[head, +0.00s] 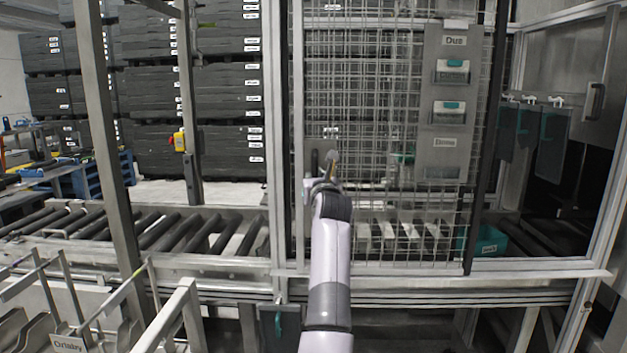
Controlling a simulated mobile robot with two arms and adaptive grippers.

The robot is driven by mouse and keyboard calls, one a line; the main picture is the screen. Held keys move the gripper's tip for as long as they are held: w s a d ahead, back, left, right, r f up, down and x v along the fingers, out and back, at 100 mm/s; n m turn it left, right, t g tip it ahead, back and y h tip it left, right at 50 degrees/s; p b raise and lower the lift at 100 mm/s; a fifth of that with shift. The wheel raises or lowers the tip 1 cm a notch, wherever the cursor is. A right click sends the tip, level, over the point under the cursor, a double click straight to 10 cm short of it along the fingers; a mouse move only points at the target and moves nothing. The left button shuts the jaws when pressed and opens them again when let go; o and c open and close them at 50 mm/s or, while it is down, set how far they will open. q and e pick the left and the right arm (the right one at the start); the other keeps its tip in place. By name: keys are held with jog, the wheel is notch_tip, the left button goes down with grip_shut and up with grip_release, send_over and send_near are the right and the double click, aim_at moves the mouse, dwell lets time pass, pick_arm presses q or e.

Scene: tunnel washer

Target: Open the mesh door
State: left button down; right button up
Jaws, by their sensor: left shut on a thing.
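The mesh door (370,110) stands upright in the middle of the head view, a metal grid in a frame with a grey panel (453,95) on its right part. It looks closed in its frame. My left gripper (326,172) is at the lower left edge of the door and is shut on the door's handle (331,158). The arm and gripper cover part of the handle and the lower mesh. My right gripper is not in view.
A roller conveyor (165,228) runs behind the frame on the left. Metal posts (105,130) and rails stand at the left front. Stacked dark crates (190,95) are behind. A teal bin (488,242) is at the lower right.

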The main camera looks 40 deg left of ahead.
pick_arm(q)
jog(key=shift+s+a, duration=0.1)
jog(key=shift+a, duration=0.05)
jog(key=c, duration=1.6)
grip_release()
jog(key=v, duration=1.2)
